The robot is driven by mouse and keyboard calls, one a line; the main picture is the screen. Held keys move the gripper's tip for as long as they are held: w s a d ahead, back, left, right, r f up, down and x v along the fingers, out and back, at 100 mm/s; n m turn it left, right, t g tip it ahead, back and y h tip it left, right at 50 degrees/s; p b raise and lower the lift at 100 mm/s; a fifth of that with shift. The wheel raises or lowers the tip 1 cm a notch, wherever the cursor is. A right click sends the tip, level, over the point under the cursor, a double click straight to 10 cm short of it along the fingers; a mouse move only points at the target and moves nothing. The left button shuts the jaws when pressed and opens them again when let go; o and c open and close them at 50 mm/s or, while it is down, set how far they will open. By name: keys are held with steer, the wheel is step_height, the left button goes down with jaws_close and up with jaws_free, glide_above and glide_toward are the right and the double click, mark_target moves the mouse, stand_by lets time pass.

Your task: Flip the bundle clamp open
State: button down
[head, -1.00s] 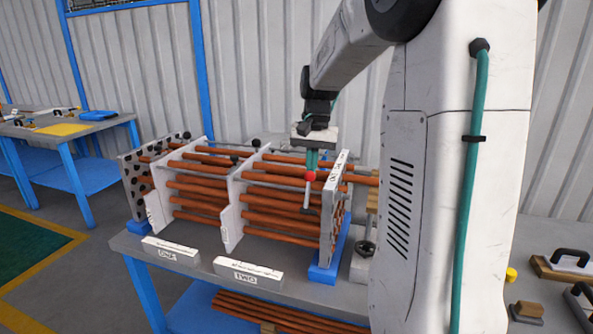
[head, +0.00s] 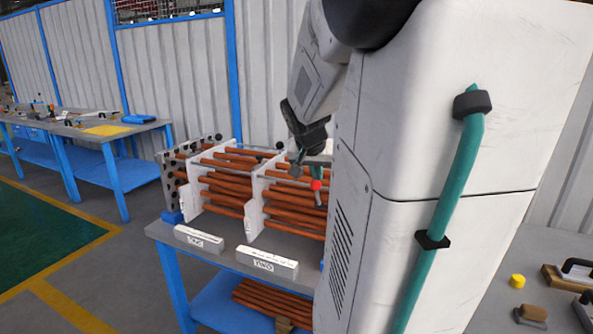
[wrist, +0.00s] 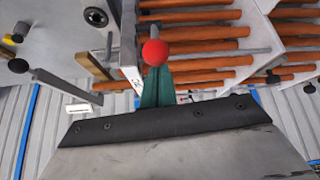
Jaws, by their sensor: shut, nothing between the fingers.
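A red ball knob (head: 316,185) sits on top of a thin grey rod beside the rack of copper-coloured tubes; I take it for the clamp's handle, though the clamp's body is hidden. In the wrist view the red ball (wrist: 154,52) is right at the tips of my green fingers. My gripper (head: 318,174) points down at the ball from above, its fingers shut with nothing between them. It also shows in the wrist view (wrist: 156,80). Whether the fingers touch the ball, I cannot tell.
The tube rack has white upright plates (head: 255,205) and stands on a grey-topped blue bench (head: 215,257). Two white labelled blocks (head: 199,239) lie at its front edge. My column hides the rack's right end. Another bench (head: 95,130) stands far left, with open floor before it.

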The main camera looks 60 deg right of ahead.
steer(key=shift+a+f, duration=0.15)
steer(key=shift+a, duration=0.2)
steer(key=shift+s+a+f, duration=0.1)
steer(key=shift+a+f, duration=0.05)
steer(key=shift+f, duration=0.05)
steer(key=a+f+v, duration=0.1)
steer(key=v, duration=0.9)
steer(key=shift+a, duration=0.15)
steer(key=shift+s+r, duration=0.1)
